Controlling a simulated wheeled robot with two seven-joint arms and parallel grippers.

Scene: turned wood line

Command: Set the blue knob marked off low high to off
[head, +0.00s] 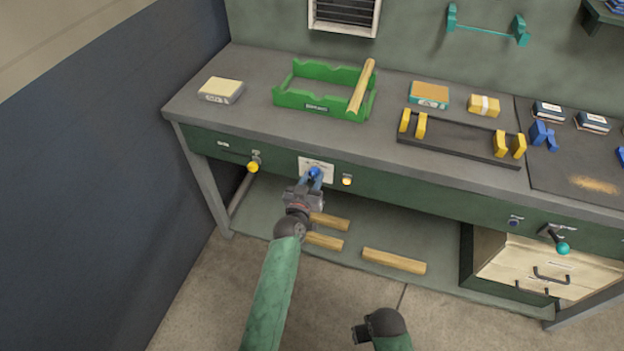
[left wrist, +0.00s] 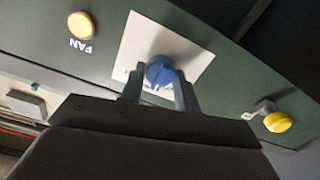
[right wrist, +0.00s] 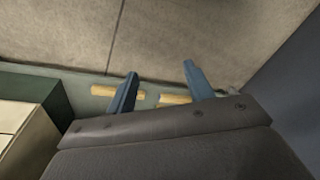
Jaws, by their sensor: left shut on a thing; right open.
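The blue knob (head: 314,172) sits on a white plate (head: 326,166) on the green front panel of the bench. In the left wrist view the knob (left wrist: 160,73) is between the fingers of my left gripper (left wrist: 160,88), which is shut on it. The off, low and high marks cannot be read, and the fingers cover part of the plate. In the head view my left gripper (head: 309,182) reaches the knob from below. My right gripper (right wrist: 158,82) is open and empty, low in front of the bench, pointing at the floor and lower shelf.
A yellow knob (head: 253,167) is left of the plate and a lit yellow button (head: 347,180), labelled FAN, is right. A teal-ended lever (head: 562,247) is far right. Wooden rods (head: 393,261) lie on the lower shelf. A green rack (head: 296,98) stands on the bench.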

